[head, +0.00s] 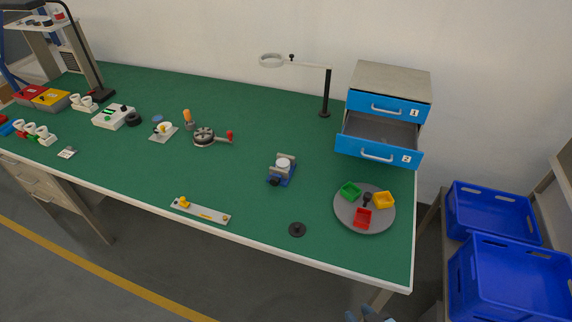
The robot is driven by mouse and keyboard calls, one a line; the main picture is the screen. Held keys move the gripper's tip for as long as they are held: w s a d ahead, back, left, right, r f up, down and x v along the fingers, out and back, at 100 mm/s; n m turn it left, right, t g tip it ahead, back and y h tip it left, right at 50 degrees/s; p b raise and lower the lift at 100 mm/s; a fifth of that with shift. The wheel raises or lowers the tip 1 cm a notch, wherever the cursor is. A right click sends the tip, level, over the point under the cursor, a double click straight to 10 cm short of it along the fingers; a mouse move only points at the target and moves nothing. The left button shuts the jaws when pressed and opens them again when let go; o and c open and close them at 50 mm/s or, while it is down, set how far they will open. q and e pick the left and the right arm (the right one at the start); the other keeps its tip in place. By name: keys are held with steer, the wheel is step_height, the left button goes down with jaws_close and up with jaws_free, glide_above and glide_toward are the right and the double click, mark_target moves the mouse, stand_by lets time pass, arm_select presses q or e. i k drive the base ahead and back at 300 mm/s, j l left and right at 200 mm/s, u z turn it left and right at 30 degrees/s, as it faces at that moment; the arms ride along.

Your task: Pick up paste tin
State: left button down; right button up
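I cannot tell for sure which thing is the paste tin. A small round white-topped thing (283,162) sits in a blue clamp-like holder (287,176) at the middle of the green table. A small blue round thing (158,118) lies further left, behind a pale plate with a white and yellow part (164,131). A flat dark disc with a knob (297,229) lies near the front edge. The tip of my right gripper (370,315) just shows at the bottom edge, below the table front and away from all of these; its opening is unclear. My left gripper is out of view.
A grey round tray (364,226) with green, yellow and red bins stands at the right. Behind it is a cabinet (390,80) with drawer 2 (377,151) pulled open. A lamp stand (326,95) rises at the back. Blue crates (495,215) stand right of the table.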

mark_target(281, 163)
steer(key=i+j+z, duration=0.2)
steer(key=i+j, duration=0.15)
steer(key=i+j+z, duration=0.2)
steer(key=j, duration=0.3)
steer(key=i, duration=0.1)
